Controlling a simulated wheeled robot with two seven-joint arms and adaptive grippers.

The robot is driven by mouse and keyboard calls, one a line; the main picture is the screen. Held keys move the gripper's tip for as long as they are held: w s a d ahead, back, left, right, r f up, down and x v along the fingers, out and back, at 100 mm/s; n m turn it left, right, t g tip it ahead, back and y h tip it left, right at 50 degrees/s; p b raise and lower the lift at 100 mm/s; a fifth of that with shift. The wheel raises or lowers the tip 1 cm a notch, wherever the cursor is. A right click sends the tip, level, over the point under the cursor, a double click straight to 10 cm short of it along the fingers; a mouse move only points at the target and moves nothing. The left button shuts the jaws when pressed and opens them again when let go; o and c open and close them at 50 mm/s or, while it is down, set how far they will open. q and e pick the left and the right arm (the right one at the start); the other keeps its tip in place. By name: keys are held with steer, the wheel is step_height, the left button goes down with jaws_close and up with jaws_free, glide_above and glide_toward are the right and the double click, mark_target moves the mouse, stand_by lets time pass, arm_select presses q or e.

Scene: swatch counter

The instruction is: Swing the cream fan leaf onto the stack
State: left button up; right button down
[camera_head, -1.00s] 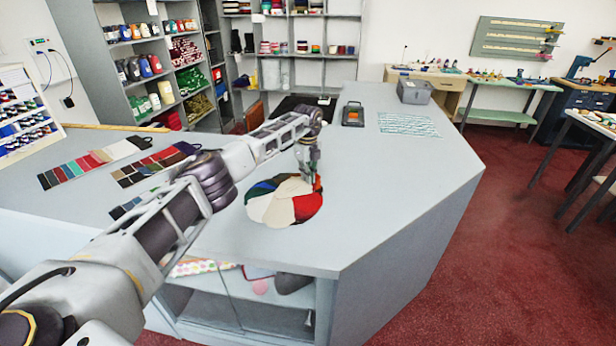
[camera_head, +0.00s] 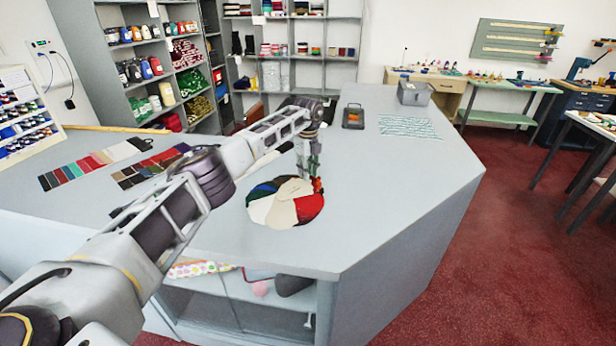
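The fan of coloured leaves (camera_head: 284,212) lies spread in a rough round on the grey counter, with blue, green, cream, white and red leaves overlapping. A cream leaf (camera_head: 294,188) lies at its back, and paler leaves lie at the front and left. A red leaf (camera_head: 309,208) is at the right. I cannot tell which leaves form the stack. My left gripper (camera_head: 312,184) points down at the back right edge of the fan, close to the cream leaf. Its fingers are too small to tell whether they are open or touch a leaf. My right gripper is not in view.
Swatch cards (camera_head: 95,163) lie on the counter at the left, partly behind my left arm. The counter right of the fan is clear.

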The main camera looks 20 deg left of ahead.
arm_select(q)
steer(key=shift+s+a+r, duration=0.1)
steer(key=shift+r, duration=2.45)
steer(key=shift+r, duration=0.1)
